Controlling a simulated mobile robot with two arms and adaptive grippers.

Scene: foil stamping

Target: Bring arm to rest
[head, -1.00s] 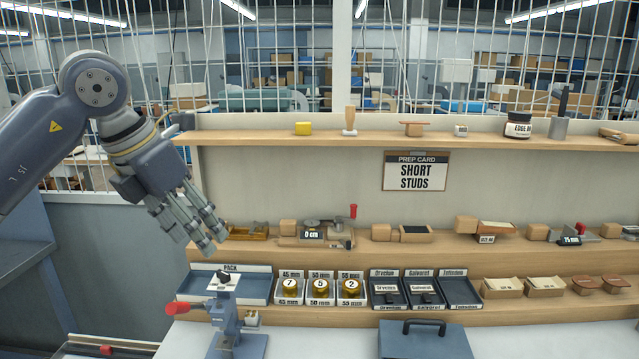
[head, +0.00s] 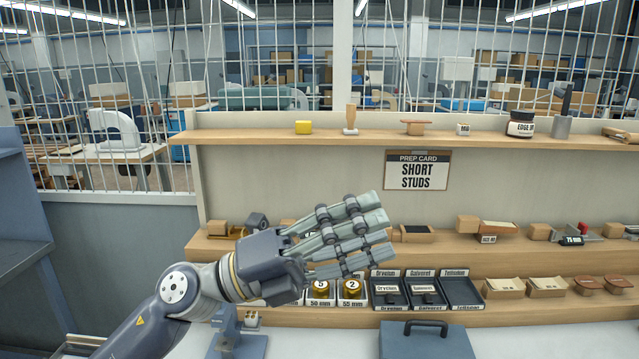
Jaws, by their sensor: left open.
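My left gripper (head: 372,232) is in the middle of the head view. Its arm comes in from the lower left. Its fingers point right and slightly up, spread open and empty. It is in front of the lower shelf and hides the crank device, the pack tray and part of the number trays. My right gripper is not in view.
The blue-grey press (head: 238,343) stands on the white table, partly behind my left arm. A blue case (head: 427,343) lies to its right. Black trays (head: 461,292) and brass studs (head: 351,289) sit on the low step. A prep card (head: 417,170) reads "SHORT STUDS".

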